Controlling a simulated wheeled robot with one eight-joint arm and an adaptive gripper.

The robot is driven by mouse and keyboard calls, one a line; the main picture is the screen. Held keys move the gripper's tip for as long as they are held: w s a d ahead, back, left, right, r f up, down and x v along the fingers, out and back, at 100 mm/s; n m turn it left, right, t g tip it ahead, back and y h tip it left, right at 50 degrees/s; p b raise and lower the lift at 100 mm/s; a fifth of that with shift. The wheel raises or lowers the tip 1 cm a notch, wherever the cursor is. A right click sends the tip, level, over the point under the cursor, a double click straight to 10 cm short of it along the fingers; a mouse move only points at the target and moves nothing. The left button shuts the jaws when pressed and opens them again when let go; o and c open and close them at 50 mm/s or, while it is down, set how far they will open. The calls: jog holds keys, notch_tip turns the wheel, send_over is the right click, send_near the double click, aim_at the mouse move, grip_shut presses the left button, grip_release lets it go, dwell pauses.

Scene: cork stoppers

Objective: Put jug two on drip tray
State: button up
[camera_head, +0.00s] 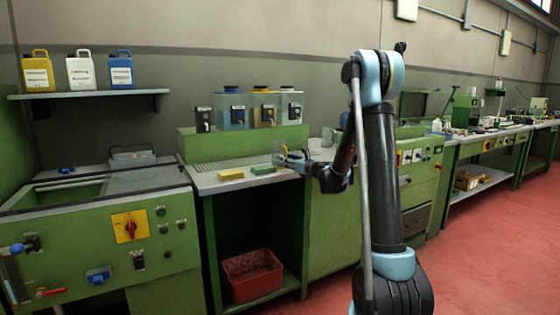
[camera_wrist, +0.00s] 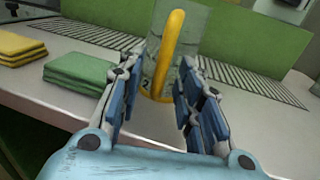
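A clear jug with a yellow handle (camera_wrist: 174,45) and a small dark "2" near its base stands upright on the bench in the wrist view. It shows small and partly covered in the head view (camera_head: 279,149). The drip tray appears to be the ribbed strip along the back of the bench, seen in the wrist view (camera_wrist: 255,82) and the head view (camera_head: 207,166). I cannot tell how the jug's hidden base sits relative to it. My gripper (camera_wrist: 163,98) is open, its fingers either side of the handle with visible gaps.
Green cloths (camera_wrist: 80,72) and yellow cloths (camera_wrist: 16,47) lie left of my gripper. Several dispensers with taps (camera_head: 238,113) stand on the green ledge behind the ribbed strip. A red bin (camera_head: 253,285) sits under the bench. The bench's front edge is close below my gripper.

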jog(key=shift+w+a, duration=0.35)
grip_shut()
jog(key=shift+s, duration=0.1)
jog(key=shift+r, duration=0.15)
